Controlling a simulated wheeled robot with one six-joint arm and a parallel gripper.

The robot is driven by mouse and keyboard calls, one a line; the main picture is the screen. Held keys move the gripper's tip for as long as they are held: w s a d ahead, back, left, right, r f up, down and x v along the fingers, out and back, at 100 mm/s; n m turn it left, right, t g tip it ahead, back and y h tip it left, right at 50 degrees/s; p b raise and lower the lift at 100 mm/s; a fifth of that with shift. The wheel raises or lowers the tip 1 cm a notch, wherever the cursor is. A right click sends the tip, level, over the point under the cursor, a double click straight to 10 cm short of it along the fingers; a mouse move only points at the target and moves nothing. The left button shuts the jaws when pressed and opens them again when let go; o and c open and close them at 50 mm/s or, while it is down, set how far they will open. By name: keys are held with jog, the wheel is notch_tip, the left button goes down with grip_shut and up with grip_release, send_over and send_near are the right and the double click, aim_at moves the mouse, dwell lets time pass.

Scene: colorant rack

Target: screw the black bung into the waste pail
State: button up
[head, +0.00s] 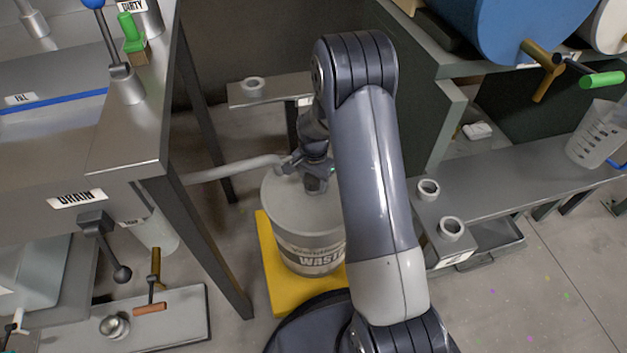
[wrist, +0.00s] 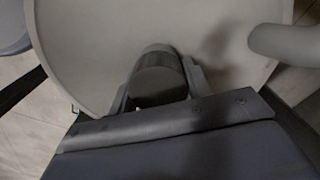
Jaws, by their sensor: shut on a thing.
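The waste pail (head: 312,255) is a grey drum with a "WASTE" label, standing on a yellow base. Its pale round lid (wrist: 90,45) fills much of the wrist view. The black bung (wrist: 158,78) is a dark ribbed cylinder at the middle of the wrist view. My gripper (head: 316,184) is over the top of the pail in the head view. In the wrist view my gripper (wrist: 160,90) is shut on the bung, a finger on each side. The bung's lower end is hidden, so I cannot tell whether it sits in the pail's opening.
A grey pipe (head: 232,168) reaches the pail's top from the left and also shows in the wrist view (wrist: 285,42). A steel table (head: 130,140) with a "DRAIN" label stands left. A low bench (head: 500,180) with ring holders stands right. Open floor lies at lower right.

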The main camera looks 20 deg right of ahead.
jog(key=o, duration=0.9)
jog(key=shift+o, duration=0.2)
jog(key=n, duration=0.6)
jog(key=shift+a+n, duration=0.1)
jog(key=shift+n, duration=0.3)
jog(key=n, duration=0.7)
jog(key=shift+w+a, duration=0.1)
jog(key=shift+a, duration=0.05)
jog(key=shift+c, duration=0.6)
